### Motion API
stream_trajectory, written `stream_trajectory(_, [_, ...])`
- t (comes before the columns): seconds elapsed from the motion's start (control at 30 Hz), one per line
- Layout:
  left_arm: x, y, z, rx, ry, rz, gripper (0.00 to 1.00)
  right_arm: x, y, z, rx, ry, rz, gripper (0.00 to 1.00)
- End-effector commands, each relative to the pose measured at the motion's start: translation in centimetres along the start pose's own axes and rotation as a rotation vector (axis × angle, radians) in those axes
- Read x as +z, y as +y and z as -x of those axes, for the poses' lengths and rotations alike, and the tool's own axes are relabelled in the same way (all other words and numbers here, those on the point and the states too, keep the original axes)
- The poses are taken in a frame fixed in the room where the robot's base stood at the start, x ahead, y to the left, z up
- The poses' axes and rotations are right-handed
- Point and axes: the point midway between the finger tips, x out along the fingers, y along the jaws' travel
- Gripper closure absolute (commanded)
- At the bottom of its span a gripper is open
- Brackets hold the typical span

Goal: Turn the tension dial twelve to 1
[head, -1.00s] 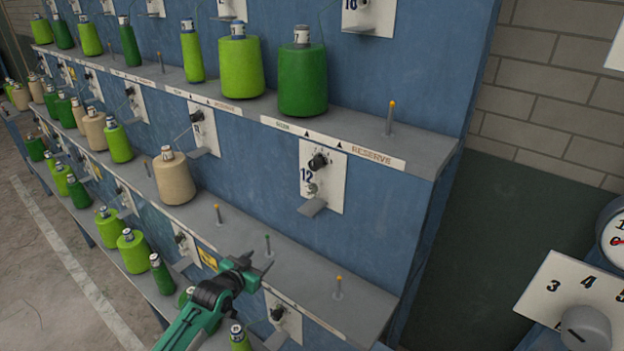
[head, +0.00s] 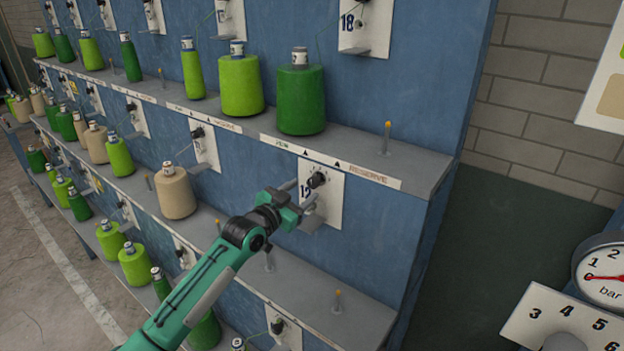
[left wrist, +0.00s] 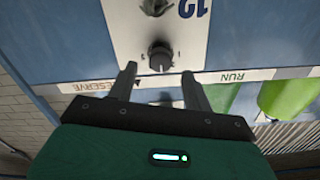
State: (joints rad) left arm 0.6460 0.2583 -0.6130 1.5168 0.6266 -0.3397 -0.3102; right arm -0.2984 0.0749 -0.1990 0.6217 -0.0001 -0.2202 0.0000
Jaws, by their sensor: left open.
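The tension dial twelve (head: 317,180) is a small black knob on a white plate (head: 334,204) numbered 12, on the blue rack. In the left wrist view the dial (left wrist: 160,57) lies just beyond the fingertips, roughly between their lines, and the plate (left wrist: 126,40) shows upside down. My left gripper (head: 306,194) is in front of the plate, a little below and left of the dial. Its fingers (left wrist: 158,72) are apart with nothing between them. My right gripper is not in view.
A grey shelf (head: 425,168) with pegs and green yarn cones (head: 301,98) juts out above the plate. A beige cone (head: 174,190) stands left of my arm on the lower shelf. A gauge (head: 603,272) and a numbered panel (head: 545,315) are at the right.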

Motion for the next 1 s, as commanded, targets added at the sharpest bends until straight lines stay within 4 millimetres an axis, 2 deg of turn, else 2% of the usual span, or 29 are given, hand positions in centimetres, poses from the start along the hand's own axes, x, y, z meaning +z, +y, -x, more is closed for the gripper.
stream_trajectory(0.1, [-0.3, -0.1, -1.9, 0.000, -0.001, 0.001, 0.49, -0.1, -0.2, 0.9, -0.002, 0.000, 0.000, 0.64])
stream_trajectory(0.33, [-0.1, 0.0, -4.4, 0.001, 0.000, 0.001, 0.49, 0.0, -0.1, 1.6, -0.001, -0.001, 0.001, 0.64])
stream_trajectory(0.5, [0.0, -0.1, -5.2, -0.001, 0.000, 0.000, 0.49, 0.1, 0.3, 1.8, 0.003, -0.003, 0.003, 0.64])
stream_trajectory(0.8, [0.1, 0.0, -5.3, -0.001, 0.000, 0.000, 0.49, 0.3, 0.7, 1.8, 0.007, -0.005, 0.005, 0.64])
stream_trajectory(0.83, [0.1, 0.0, -5.3, -0.001, 0.000, 0.000, 0.51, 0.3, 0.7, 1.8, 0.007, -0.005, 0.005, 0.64])
stream_trajectory(1.0, [0.1, 0.0, -5.3, -0.001, 0.000, 0.000, 0.85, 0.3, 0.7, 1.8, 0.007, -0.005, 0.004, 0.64])
